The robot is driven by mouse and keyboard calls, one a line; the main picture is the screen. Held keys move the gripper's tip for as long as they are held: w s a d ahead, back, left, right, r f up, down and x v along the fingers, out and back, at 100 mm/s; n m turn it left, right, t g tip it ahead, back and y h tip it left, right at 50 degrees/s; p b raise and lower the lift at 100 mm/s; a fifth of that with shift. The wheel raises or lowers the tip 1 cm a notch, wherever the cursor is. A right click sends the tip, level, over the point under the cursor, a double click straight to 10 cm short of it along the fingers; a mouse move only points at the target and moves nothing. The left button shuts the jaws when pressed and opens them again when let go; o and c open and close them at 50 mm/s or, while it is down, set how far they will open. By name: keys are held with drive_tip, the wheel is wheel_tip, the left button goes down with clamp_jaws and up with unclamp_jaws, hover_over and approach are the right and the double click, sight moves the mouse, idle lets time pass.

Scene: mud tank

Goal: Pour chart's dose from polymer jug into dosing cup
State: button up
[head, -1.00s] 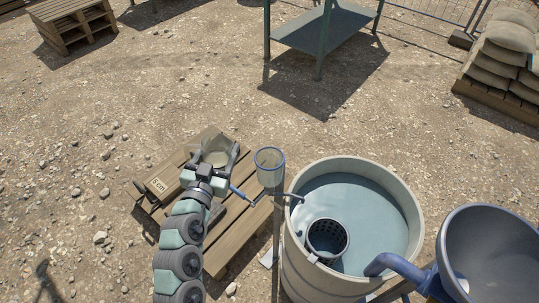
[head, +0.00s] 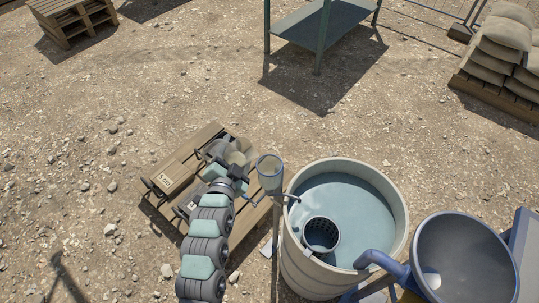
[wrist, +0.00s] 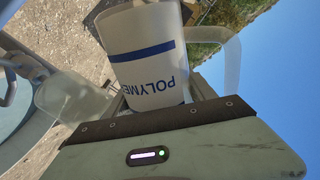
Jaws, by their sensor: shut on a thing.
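In the wrist view the pale jug (wrist: 143,50) has blue bands, blue "POLYME" lettering and a handle loop at right. The jug appears tilted against the horizon; I cannot tell whether liquid is leaving it. A translucent vessel, likely this cup (wrist: 72,98), shows left of the jug in the wrist view. No readable chart is in view.
A large round tank (head: 295,255) of bluish water stands right of the cup, with a perforated basket (head: 321,235) in it. A blue-grey funnel (head: 467,255) is at lower right. Open gravel lies beyond.

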drive_tip(key=shift+r+m+p, duration=0.3)
drive_tip(key=shift+r+p, duration=0.05)
drive_tip(key=shift+f, duration=0.5)
drive_tip(key=shift+f+m+y, duration=0.3)
drive_tip(key=shift+f+m, duration=0.4)
drive_tip(key=shift+d+r+m+y+p, duration=0.1)
drive_tip(key=shift+r+m+y+p, duration=0.2)
drive_tip(key=shift+r+m+p, duration=0.55)
drive_tip(key=shift+d+m+p, duration=0.2)
drive_tip(key=shift+m+p, duration=0.05)
drive_tip(key=shift+p, duration=0.3)
idle(1.5)
